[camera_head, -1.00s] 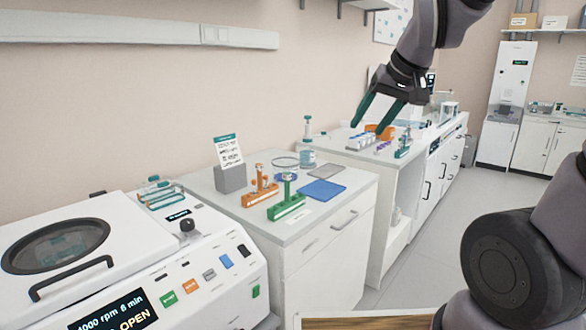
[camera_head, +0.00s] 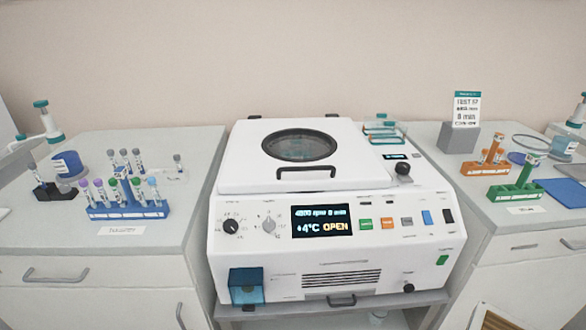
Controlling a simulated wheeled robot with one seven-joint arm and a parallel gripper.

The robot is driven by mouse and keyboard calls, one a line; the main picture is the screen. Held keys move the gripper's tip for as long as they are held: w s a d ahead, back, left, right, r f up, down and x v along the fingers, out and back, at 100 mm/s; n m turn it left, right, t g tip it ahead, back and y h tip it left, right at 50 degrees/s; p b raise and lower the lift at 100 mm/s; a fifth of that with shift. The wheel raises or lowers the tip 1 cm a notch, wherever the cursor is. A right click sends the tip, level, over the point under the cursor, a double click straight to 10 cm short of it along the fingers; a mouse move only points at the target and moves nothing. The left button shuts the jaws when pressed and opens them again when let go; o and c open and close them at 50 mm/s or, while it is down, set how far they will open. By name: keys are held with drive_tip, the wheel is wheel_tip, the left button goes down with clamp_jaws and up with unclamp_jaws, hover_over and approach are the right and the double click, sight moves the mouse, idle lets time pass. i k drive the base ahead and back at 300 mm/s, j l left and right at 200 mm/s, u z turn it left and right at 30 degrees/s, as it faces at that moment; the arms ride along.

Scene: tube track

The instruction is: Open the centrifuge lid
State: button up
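The white centrifuge (camera_head: 335,240) stands in the middle of the head view, between two counters. Its lid (camera_head: 235,173) is down, with a round dark window (camera_head: 299,146) and a black bar handle (camera_head: 306,170) at its front edge. The display (camera_head: 321,220) on the sloped front panel reads 4°C OPEN, with a line of rpm and minutes above. A black knob (camera_head: 403,168) stands to the right of the lid. My gripper is not in view now.
The left counter (camera_head: 100,245) holds a blue rack (camera_head: 128,212) of capped tubes. The right counter (camera_head: 480,225) holds an orange rack (camera_head: 489,168), a green rack (camera_head: 514,192) and a sign (camera_head: 466,109) in a grey block. A blue box (camera_head: 246,286) sits at the centrifuge's lower left front.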

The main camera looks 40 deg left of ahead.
sight(249, 166)
drive_tip(key=u, duration=1.9)
drive_tip(key=i+l+u, duration=0.1)
drive_tip(key=l, duration=0.2)
drive_tip(key=i+l+u, duration=0.15)
drive_tip(key=i+l, duration=0.05)
drive_tip(key=l, duration=0.1)
